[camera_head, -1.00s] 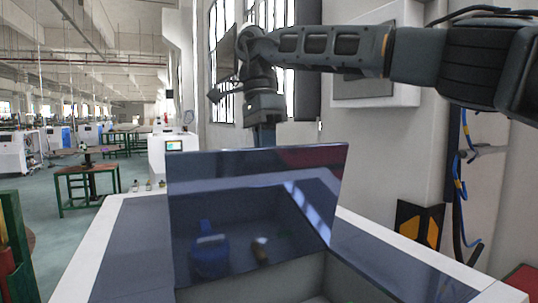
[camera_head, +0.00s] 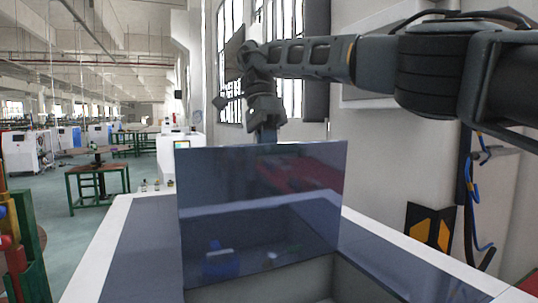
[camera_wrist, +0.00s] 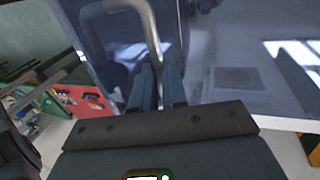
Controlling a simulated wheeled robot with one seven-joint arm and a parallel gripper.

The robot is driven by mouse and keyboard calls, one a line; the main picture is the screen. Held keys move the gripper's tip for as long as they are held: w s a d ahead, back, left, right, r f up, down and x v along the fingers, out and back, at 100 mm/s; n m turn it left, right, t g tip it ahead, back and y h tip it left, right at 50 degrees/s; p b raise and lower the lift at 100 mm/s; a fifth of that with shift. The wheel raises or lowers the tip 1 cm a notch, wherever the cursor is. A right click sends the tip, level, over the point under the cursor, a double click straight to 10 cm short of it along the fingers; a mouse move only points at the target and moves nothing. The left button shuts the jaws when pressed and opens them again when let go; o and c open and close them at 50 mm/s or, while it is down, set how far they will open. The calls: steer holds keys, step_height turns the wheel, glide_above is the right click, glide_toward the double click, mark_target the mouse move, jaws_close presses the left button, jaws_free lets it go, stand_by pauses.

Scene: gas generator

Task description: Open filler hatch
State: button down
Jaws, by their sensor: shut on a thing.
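The filler hatch (camera_head: 262,215) is a dark, glossy, reflective panel. It stands raised, close to upright, above the opening in the light-rimmed machine top. The inside of the opening shows below it.
The machine's pale rim (camera_head: 95,262) runs around the opening. A pale wall and column stand close at the right, with blue cables (camera_head: 470,185) and a yellow-black sign (camera_head: 430,226). Green tables (camera_head: 97,184) stand on the open floor at the left.

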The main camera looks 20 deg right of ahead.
steer(key=shift+d+f, duration=0.1)
steer(key=shift+f, duration=0.3)
steer(key=c, duration=1.3)
jaws_free()
steer(key=shift+w, duration=0.1)
steer(key=shift+o, duration=0.7)
steer(key=shift+r, duration=0.2)
steer(key=shift+s+r, duration=0.1)
steer(key=shift+s, duration=0.1)
